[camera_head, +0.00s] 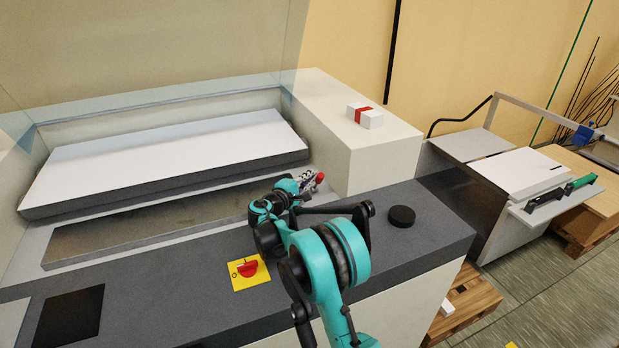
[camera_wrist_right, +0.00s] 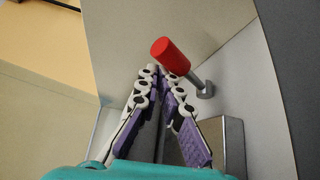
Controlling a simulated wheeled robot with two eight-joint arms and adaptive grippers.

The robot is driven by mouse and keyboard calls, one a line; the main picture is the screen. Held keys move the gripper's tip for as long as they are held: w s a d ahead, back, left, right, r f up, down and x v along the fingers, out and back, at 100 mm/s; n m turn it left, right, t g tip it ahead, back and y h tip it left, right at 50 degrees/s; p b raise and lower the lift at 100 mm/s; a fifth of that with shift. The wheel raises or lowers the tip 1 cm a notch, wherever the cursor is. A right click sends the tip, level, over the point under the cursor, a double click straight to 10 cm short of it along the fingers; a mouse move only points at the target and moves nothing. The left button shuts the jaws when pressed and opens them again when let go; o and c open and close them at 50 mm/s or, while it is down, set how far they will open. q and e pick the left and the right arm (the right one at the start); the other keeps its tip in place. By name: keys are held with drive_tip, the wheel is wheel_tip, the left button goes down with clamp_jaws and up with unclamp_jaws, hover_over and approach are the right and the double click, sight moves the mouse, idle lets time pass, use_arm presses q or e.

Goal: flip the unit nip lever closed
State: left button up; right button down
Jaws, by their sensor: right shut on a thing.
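The unit nip lever has a red cylindrical knob (camera_head: 320,177) on a short metal stem, near the inner corner of the machine beside the pale box-like housing. In the right wrist view, the red knob (camera_wrist_right: 172,56) tilts up and left, and its stem runs to a small grey pivot on a pale wall. My right gripper (camera_head: 309,182) is at the lever. Its purple and white fingers (camera_wrist_right: 163,78) come together just under the knob, shut on the lever; the exact contact is partly hidden. My left gripper is in neither view.
A yellow plate with a red rotary switch (camera_head: 248,271) and a black round knob (camera_head: 402,216) sit on the dark front ledge. A white box with a red band (camera_head: 365,116) lies on the housing. A clear cover (camera_head: 150,95) stands over the machine bed.

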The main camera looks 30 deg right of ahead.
drive_tip(key=shift+s+d+f, duration=0.1)
drive_tip(key=shift+s+f, duration=0.1)
drive_tip(key=shift+s, duration=0.1)
drive_tip(key=v, duration=1.2)
drive_tip(key=shift+w+r, duration=0.2)
drive_tip(key=shift+w, duration=0.1)
